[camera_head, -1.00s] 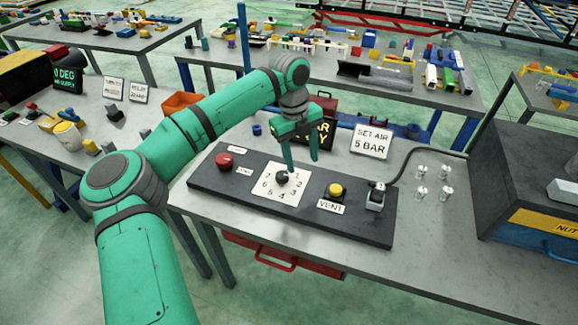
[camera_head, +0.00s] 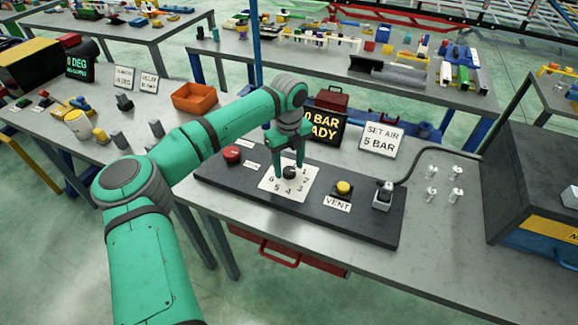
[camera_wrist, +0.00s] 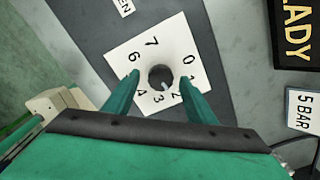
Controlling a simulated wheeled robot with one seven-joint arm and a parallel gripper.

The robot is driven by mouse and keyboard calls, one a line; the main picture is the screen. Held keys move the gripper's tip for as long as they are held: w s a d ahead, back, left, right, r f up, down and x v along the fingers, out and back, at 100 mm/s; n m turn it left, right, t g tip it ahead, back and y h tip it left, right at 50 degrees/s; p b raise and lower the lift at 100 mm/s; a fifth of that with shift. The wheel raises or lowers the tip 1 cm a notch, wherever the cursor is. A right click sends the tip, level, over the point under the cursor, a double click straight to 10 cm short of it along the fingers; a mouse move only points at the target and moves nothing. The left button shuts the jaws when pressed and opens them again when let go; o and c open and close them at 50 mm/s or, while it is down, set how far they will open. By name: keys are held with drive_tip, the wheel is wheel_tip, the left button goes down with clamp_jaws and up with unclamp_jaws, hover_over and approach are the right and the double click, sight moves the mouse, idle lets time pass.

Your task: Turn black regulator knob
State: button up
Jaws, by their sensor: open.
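The black regulator knob (camera_head: 289,172) sits in the middle of a white numbered dial plate (camera_head: 268,185) on the dark control panel (camera_head: 225,179). In the wrist view the knob (camera_wrist: 160,77) shows between the two fingers, with a light pointer mark toward its lower edge, near the 2 and 3. My gripper (camera_head: 289,165) is above the dial, pointing down. In the wrist view my gripper (camera_wrist: 161,78) is open, one finger on each side of the knob with gaps between. Whether the fingertips are at the knob's height I cannot tell.
A red button (camera_head: 232,155) is left of the dial. A yellow button (camera_head: 343,188) marked VENT and a grey switch (camera_head: 383,197) are right of it. Behind stand a "SET AIR 5 BAR" sign (camera_head: 382,138) and a display (camera_head: 325,127) reading 0 BAR.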

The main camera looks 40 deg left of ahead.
drive_tip(key=shift+f, duration=0.4)
drive_tip(key=shift+c, duration=0.6)
drive_tip(key=c, duration=0.9)
